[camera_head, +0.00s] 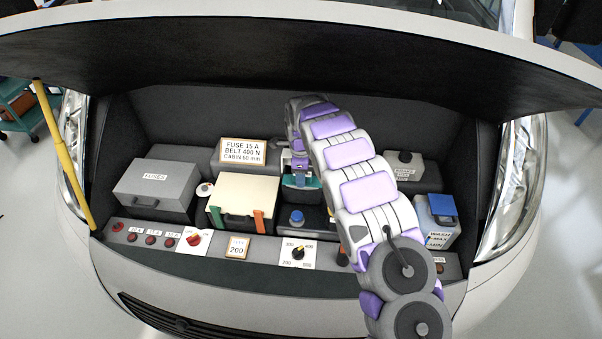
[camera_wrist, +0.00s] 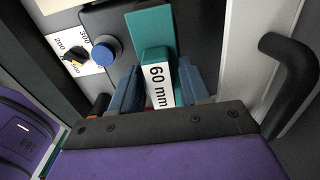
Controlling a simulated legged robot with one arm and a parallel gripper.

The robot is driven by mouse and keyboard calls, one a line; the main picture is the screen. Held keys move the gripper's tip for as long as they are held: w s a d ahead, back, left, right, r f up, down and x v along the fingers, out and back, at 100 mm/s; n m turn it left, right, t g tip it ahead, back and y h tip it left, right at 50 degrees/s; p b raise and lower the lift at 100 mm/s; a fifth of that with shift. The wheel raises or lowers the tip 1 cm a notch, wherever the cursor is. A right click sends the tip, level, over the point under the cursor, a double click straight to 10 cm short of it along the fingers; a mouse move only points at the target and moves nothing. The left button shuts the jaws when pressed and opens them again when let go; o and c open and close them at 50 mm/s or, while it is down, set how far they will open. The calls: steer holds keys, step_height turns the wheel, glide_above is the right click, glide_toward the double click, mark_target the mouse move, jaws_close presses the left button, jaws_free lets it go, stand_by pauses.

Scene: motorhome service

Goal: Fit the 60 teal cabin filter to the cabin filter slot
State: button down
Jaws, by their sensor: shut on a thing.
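The teal cabin filter (camera_wrist: 158,61) with a white "60 mm" label fills the middle of the wrist view. My gripper (camera_wrist: 158,88) has its two blue fingers closed on either side of it. A flat teal part (camera_wrist: 150,28) extends beyond the block over a dark grey surface. In the head view my gripper (camera_head: 300,172) is low in the engine bay, right of the cream box, with some teal (camera_head: 290,181) showing beside it. My arm covers much of this area. I cannot make out the cabin filter slot or tell whether the filter is in it.
A blue knob (camera_head: 297,217) and a dial (camera_head: 298,253) are in front of my gripper. The cream box (camera_head: 243,195), fuse box (camera_head: 156,188) and blue-capped reservoir (camera_head: 437,220) stand nearby. The raised hood (camera_head: 300,55) hangs overhead.

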steer(key=shift+f, duration=0.85)
steer(key=shift+c, duration=2.4)
jaws_free()
